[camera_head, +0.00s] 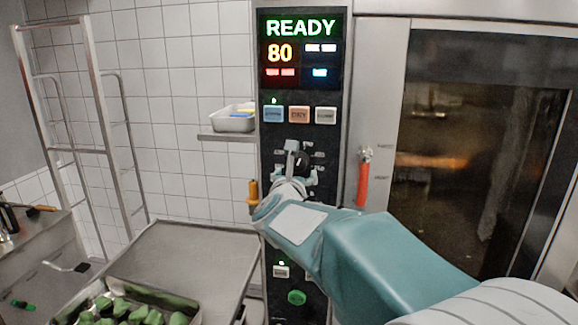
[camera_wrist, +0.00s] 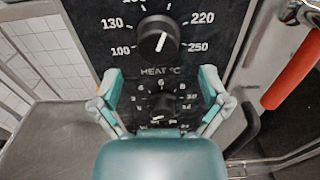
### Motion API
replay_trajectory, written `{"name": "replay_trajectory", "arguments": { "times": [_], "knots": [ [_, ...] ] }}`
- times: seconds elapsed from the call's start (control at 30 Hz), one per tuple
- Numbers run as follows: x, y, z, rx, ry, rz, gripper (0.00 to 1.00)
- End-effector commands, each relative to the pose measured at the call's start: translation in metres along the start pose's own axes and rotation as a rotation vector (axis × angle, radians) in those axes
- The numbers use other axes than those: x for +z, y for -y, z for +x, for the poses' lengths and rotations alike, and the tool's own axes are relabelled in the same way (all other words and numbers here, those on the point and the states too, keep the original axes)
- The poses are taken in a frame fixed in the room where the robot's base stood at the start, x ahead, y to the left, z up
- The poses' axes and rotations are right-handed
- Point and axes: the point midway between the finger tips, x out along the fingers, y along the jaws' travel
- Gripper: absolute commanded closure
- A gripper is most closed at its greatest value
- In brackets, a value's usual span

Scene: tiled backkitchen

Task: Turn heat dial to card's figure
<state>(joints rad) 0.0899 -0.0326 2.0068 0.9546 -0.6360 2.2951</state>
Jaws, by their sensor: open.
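The heat dial (camera_wrist: 158,38) is a round black knob at the top of the wrist view. Figures 100, 130, 220 and 250 show around it, with "HEAT °C" printed below; its upper scale is cut off. A white line marks the knob, but I cannot tell which figure it points to. My gripper (camera_wrist: 162,88) is open and empty, its fingers spread below the heat dial, on either side of a smaller lower dial (camera_wrist: 167,104). In the head view my gripper (camera_head: 297,162) is in front of the control panel and hides much of the dials. I see no readable card.
The display (camera_head: 300,48) reads READY and 80. Several buttons (camera_head: 299,114) sit below it. An oven door with dark glass (camera_head: 470,160) and a red-orange handle (camera_head: 364,180) stand to the right. A steel table (camera_head: 190,250) with a tray of green items (camera_head: 60,315) is at lower left.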

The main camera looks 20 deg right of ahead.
Motion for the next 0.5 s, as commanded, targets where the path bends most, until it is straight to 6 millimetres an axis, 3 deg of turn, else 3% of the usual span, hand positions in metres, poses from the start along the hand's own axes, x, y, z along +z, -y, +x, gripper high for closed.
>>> {"name": "replay_trajectory", "arguments": {
  "times": [0.2,0.5],
  "knots": [
    [0.0,0.0,0.037,-0.001,0.0,-0.002,0.04],
    [0.0,0.0,0.053,0.002,0.0,-0.002,0.04]
  ]
}}
